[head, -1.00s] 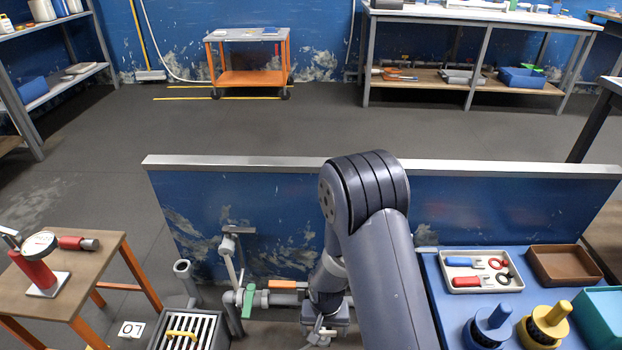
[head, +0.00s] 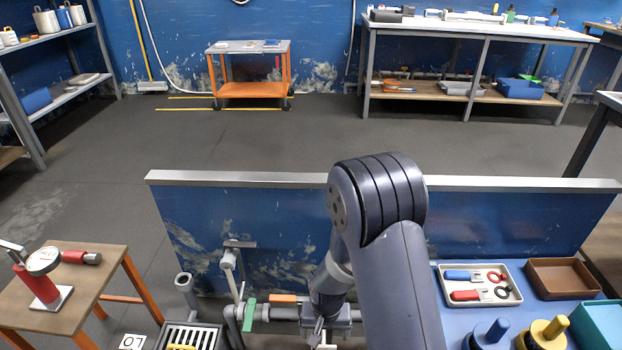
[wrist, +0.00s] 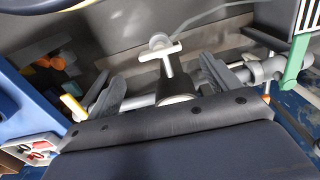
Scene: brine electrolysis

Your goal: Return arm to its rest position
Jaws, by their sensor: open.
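My arm stands in the middle of the head view, its elbow raised in front of the low blue wall and its forearm reaching down to the pipework. My gripper (wrist: 163,75) shows in the wrist view with its two dark fingers wide apart. A pale T-shaped handle (wrist: 160,54) on a dark round stem shows between the fingers. I cannot tell whether any finger touches it. In the head view the gripper is mostly hidden by my arm and cut off by the lower edge.
Grey pipes with a green lever (head: 249,313) and an orange lever (head: 283,299) lie beside my wrist. A blue bench with a tool tray (head: 480,283) and a brown bin (head: 563,279) is at right. A wooden table (head: 75,287) is at left. Open floor (head: 250,140) lies beyond the wall (head: 480,183).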

